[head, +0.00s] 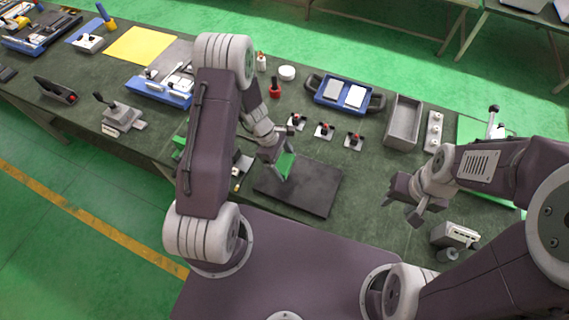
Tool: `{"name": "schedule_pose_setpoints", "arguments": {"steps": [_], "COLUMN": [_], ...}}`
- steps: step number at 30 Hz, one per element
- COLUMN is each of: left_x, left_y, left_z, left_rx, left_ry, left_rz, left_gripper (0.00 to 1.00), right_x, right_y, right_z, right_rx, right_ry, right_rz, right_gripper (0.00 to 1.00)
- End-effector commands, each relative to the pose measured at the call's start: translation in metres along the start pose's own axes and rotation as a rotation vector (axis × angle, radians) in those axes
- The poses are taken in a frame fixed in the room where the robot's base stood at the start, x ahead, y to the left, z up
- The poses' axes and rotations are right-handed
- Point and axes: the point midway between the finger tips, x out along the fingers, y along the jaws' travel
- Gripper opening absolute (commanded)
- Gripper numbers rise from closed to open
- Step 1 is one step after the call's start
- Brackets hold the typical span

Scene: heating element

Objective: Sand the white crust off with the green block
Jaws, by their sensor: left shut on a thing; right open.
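My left gripper (274,152) is shut on the green block (285,166) and holds it tilted over the dark square plate (318,190) on the bench. I cannot tell whether the block touches the plate. No white crust can be made out; my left arm and gripper cover part of the work area, and the view is small. My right gripper (402,211) is open and empty, to the right of the dark plate.
Several red-topped clamps (325,131) stand behind the plate on the bench (380,172). Further back are a blue tray (329,101) with two pale pads and a grey bin (403,122).

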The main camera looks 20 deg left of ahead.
Motion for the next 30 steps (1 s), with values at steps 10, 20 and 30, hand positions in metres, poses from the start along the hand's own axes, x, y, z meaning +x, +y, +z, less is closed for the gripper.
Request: {"name": "schedule_pose_setpoints", "arguments": {"steps": [10,20,30], "left_x": [-0.031,-0.031,-0.031], "left_y": [0.0,0.0,0.0], "left_z": [0.01,0.009,0.009], "left_rx": [0.003,0.003,0.004], "left_ry": [0.0,0.0,0.0], "left_rz": [-0.001,-0.001,-0.001], "left_gripper": [0.44,0.44,0.44], "right_x": [-0.029,-0.029,-0.029], "right_y": [-0.001,-0.001,-0.001], "right_z": [-0.003,-0.003,-0.003], "right_rx": [0.0,0.0,0.0], "right_ry": [0.0,0.0,0.0], "right_rz": [0.0,0.0,0.0], "right_gripper": [0.45,0.45,0.45]}}
